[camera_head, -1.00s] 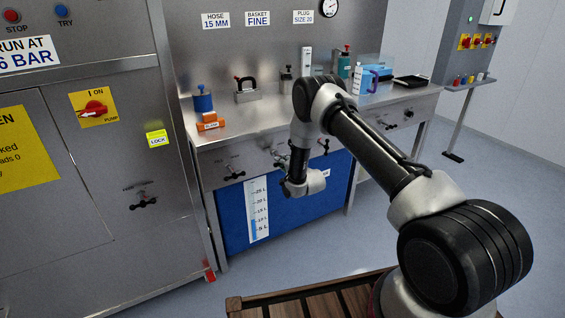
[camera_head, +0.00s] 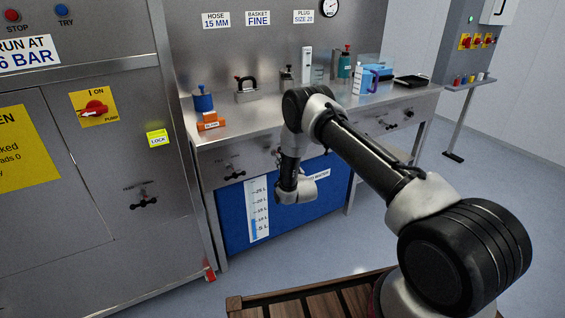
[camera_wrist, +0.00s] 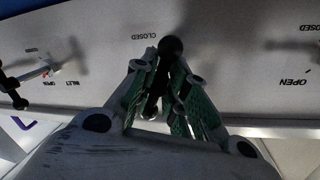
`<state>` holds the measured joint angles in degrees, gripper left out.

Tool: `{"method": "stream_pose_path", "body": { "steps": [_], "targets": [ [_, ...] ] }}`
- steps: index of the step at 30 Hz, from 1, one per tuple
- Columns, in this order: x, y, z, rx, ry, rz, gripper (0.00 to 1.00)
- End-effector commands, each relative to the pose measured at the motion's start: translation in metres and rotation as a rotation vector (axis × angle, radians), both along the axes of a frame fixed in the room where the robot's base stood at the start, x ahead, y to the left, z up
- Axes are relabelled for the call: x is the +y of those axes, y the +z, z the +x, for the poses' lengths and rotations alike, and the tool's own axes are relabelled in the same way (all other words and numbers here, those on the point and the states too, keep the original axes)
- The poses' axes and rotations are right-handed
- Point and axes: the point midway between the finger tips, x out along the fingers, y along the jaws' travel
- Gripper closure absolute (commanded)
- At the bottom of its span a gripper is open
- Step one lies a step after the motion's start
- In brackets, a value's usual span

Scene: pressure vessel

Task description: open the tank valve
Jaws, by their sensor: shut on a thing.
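In the wrist view my gripper (camera_wrist: 166,80) has its two green-padded fingers closed around a black valve lever (camera_wrist: 171,46) with a round knob. The lever stands in front of a steel panel. An upside-down CLOSED label lies just left of the knob, and an OPEN label lies further right. The valve's own name is not readable. In the head view my arm hides the fingers at the bench front, above the blue tank (camera_head: 236,213) with its litre scale.
Another black valve handle (camera_wrist: 14,90) is at the left of the wrist view, beside INLET and OPEN labels. A steel cabinet (camera_head: 95,170) with another handle (camera_head: 143,201) stands left. The bench top (camera_head: 265,115) holds several tools and bottles.

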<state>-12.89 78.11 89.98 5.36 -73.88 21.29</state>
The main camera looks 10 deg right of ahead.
Motion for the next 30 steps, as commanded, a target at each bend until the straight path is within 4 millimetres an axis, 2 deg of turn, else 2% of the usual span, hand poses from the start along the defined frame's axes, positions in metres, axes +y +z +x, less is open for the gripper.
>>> {"method": "stream_pose_path", "body": {
  "steps": [1, 15, 30],
  "targets": [
    [-0.0034, -0.0071, -0.0035, 0.002, -0.006, -0.04, 1.0],
    [-0.0053, -0.0068, -0.0032, -0.092, -0.007, -0.33, 1.0],
    [-0.0066, -0.0068, -0.0032, -0.113, -0.009, -0.396, 1.0]
  ]
}}
